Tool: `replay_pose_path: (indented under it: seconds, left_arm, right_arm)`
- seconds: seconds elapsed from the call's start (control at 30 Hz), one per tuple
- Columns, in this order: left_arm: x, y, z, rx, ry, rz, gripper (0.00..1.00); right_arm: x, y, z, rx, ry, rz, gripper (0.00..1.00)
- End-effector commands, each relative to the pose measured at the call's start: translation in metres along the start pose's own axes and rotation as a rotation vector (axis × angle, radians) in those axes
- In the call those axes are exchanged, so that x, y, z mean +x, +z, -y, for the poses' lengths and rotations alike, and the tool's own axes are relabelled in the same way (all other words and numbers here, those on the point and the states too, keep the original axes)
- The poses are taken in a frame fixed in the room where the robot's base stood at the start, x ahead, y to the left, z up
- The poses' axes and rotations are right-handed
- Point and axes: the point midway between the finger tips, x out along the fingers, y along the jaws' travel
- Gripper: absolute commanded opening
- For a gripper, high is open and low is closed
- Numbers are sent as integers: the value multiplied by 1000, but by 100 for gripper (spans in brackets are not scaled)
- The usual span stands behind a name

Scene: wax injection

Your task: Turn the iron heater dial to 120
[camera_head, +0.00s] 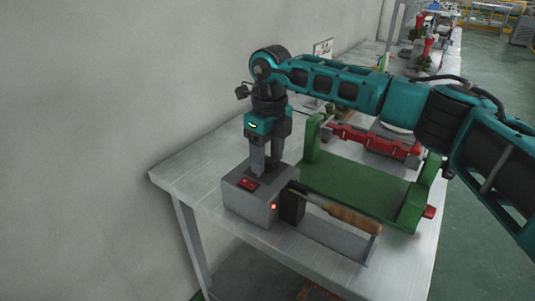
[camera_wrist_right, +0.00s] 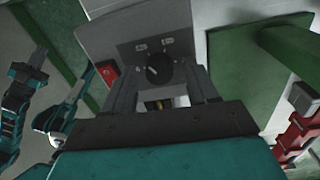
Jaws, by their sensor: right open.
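The iron heater (camera_head: 249,203) is a grey box near the front left of the table, with a red switch (camera_head: 248,183) and a lit red lamp. Its dial (camera_wrist_right: 158,70) is a round black knob with a white pointer mark, seen in the right wrist view; the number at the pointer is too small to read. My right gripper (camera_head: 262,172) points down over the box top, and it also shows in the right wrist view (camera_wrist_right: 162,85). Its fingers are apart, one on each side of the dial. I cannot tell whether they touch it. In the head view the gripper hides the dial.
An iron with a wooden handle (camera_head: 348,216) rests in a holder beside the heater. A green frame (camera_head: 362,188) and a red clamp-like part (camera_head: 375,141) stand behind it to the right. The table's left corner (camera_head: 185,180) is clear.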

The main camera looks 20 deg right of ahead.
Motion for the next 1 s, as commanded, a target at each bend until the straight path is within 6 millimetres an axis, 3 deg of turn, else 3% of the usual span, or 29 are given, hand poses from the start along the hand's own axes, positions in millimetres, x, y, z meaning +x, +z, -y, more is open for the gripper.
replay_pose_path:
  seconds: [0.13,0.27,0.7,1.0]
  left_arm:
    - [0,0,0,0,0,-1,0]
    - [0,-1,0,1,0,-2,0]
    - [-1,-5,1,2,-2,-7,0]
    - [-1,-6,2,2,-2,-7,0]
  right_arm:
    - [-5,0,0,0,-1,1,58]
    - [-23,1,0,0,-1,3,58]
    - [-113,1,0,0,-1,3,58]
    - [-130,0,0,0,0,0,58]
